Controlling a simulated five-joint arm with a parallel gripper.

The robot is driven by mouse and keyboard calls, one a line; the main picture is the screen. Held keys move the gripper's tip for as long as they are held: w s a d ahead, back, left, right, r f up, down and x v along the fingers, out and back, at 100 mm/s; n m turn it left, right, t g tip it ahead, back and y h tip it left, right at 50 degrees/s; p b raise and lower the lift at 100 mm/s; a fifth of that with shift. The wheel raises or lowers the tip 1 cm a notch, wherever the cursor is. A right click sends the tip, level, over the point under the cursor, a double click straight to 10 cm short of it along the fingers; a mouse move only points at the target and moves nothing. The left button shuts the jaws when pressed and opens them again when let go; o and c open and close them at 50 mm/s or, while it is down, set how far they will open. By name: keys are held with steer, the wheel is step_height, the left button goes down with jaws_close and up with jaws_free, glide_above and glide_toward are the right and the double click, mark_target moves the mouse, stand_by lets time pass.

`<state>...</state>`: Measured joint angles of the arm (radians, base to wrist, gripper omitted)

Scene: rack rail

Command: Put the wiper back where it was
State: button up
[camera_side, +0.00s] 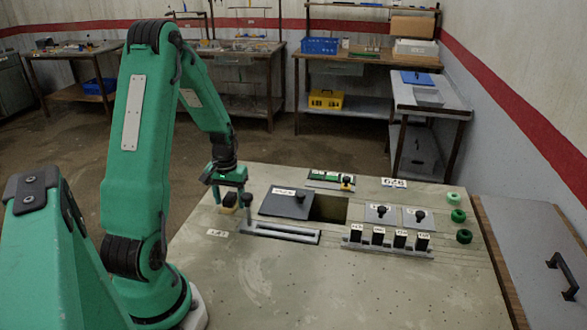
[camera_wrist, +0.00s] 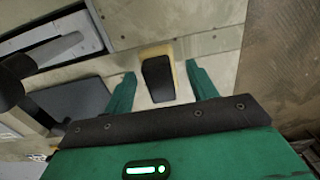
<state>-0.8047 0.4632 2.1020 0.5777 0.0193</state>
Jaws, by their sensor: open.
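What looks like the wiper, a small block with a black top and a yellowish base (camera_side: 229,201), stands on the panel's left part in the side view. In the wrist view the same block (camera_wrist: 158,80) lies between the two green fingers, with visible space on both sides. My gripper (camera_side: 229,184) is open above the block, pointing down. My gripper's fingers (camera_wrist: 160,73) also show in the wrist view, and they hold nothing. How far the fingertips are above the panel is hard to tell.
A slotted grey rail (camera_side: 281,233) with a black knob (camera_side: 247,200) is close to the block's right. Beyond are a dark lid (camera_side: 272,207), a square opening (camera_side: 330,209) and several labelled black blocks (camera_side: 378,236). Green knobs (camera_side: 458,215) line the right edge. The panel's front (camera_side: 330,285) is clear.

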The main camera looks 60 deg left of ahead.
mark_target(230, 196)
step_height(230, 196, up, 12)
steer(key=shift+f, duration=0.2)
stand_by(0.4)
stand_by(0.5)
steer(key=s+d+r+m+t, duration=0.1)
steer(key=d+r+m+t, duration=0.1)
steer(key=d, duration=0.7)
steer(key=s+d+r+m+t, duration=0.1)
steer(key=d+r+m, duration=0.3)
steer(key=d, duration=0.5)
steer(key=s+d+r+m+t, duration=0.2)
steer(key=d+r, duration=0.4)
steer(key=d, duration=0.4)
steer(key=shift+s+m+t, duration=0.25)
steer(key=shift+m+t, duration=0.05)
steer(key=shift+m, duration=0.2)
steer(key=shift+r, duration=0.1)
